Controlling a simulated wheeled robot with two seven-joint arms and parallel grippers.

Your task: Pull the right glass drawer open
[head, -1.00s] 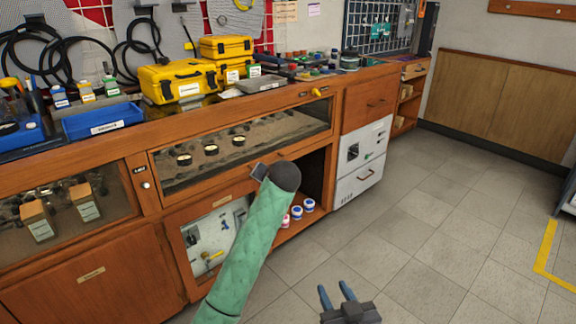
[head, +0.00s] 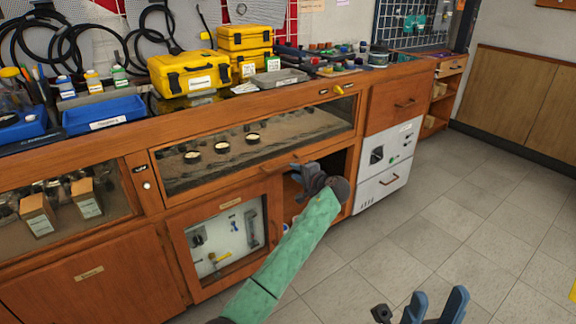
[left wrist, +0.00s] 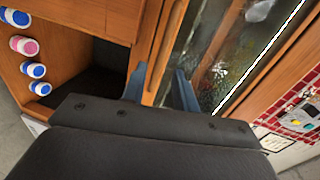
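The right glass drawer (head: 255,145) is the long wood-framed one showing dark gravel and round gauges behind glass. It looks shut. Its bar handle (head: 295,165) is on the lower wooden rail. My left gripper (head: 308,178) is just in front of and below this rail, close to the handle. In the left wrist view its two fingers (left wrist: 161,88) are apart with a wooden rail (left wrist: 170,50) beyond them; the glass (left wrist: 240,50) is to the right. I see nothing held. My right gripper (head: 436,305) is at the bottom of the head view, fingers apart and empty.
Below the drawer are a glass-fronted cabinet door (head: 225,240) and an open compartment (head: 335,160) partly hidden by my left arm. The left wrist view shows several lidded jars (left wrist: 28,47). A white unit (head: 388,165) stands to the right. The floor (head: 470,220) is clear.

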